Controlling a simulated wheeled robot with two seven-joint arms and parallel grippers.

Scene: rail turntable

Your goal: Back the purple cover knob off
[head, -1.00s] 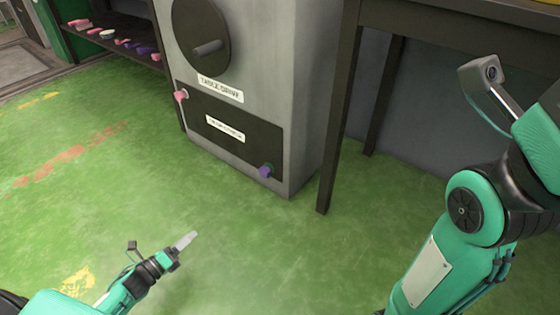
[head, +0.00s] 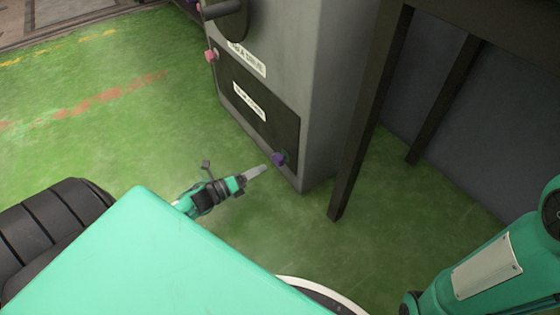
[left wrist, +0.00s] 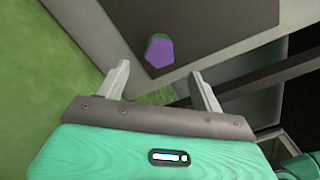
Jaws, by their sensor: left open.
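The purple knob (head: 279,158) sits at the lower right corner of the dark cover plate (head: 250,100) on the grey cabinet. It also shows in the left wrist view (left wrist: 159,52), ahead of the fingers and between their lines. My left gripper (head: 262,170) is just left of the knob in the head view. In the left wrist view its two fingers (left wrist: 160,82) are spread apart with nothing between them; the knob appears beyond the tips, and I cannot tell the exact gap. My right arm shows at the lower right of the head view, but its gripper is out of view.
A pink knob (head: 211,56) is at the cover's upper left corner. A dark table leg (head: 358,140) stands right of the cabinet (head: 335,90). The green floor (head: 130,130) left of the cabinet is clear.

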